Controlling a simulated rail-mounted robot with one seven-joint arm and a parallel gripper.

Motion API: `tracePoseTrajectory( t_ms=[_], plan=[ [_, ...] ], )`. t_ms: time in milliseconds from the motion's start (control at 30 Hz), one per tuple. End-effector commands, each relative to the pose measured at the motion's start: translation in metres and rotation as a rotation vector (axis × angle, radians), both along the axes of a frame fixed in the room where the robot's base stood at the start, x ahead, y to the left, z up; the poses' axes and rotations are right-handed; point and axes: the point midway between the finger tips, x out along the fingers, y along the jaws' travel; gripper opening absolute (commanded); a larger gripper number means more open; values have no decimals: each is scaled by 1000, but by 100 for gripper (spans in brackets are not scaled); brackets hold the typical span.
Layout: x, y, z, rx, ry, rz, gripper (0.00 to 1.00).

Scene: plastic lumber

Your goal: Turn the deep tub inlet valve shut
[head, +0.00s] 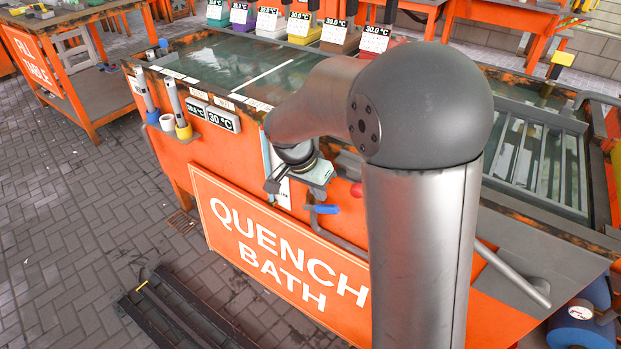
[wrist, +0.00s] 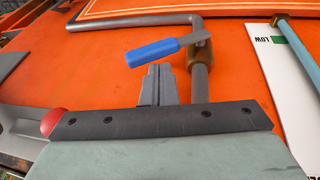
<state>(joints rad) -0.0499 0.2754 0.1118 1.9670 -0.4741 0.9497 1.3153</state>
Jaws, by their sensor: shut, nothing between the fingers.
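A valve with a blue lever handle (head: 322,209) is on the orange front of the quench bath. In the wrist view the blue handle (wrist: 152,53) points left from a brass-coloured valve body (wrist: 200,52) on a grey pipe. The handle lies roughly across the short pipe below that body. My gripper (head: 318,193) is in front of the bath panel, close to the handle. In the wrist view my gripper (wrist: 157,84) is shut and empty, its tips just below the handle; I cannot tell whether they touch. No label naming this valve is readable.
A white level strip marked LOW (wrist: 275,70) stands right of the valve in the wrist view. A red knob (head: 357,189) sits nearby. A grey pipe (wrist: 130,24) runs along the panel. The QUENCH BATH sign (head: 275,255) stands below; paved floor (head: 70,210) is clear at left.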

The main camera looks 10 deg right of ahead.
Motion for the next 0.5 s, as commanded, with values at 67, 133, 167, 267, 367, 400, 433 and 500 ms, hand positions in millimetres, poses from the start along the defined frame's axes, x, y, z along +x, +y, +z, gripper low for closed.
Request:
tracePoseTrajectory(
  t_ms=[67, 133, 167, 267, 367, 400, 433, 500],
  plan=[
    [-3, -2, -7, 1, 0, 0, 0],
    [-4, -3, -10, 1, 0, -1, 0],
    [-5, -4, -11, 1, 0, -1, 0],
    [-5, -4, -12, 1, 0, -1, 0],
    [-5, -4, -12, 1, 0, -1, 0],
    [-5, -4, -12, 1, 0, -1, 0],
    [-5, -4, -12, 1, 0, -1, 0],
    [-5, -4, -12, 1, -1, -1, 0]
  ],
)
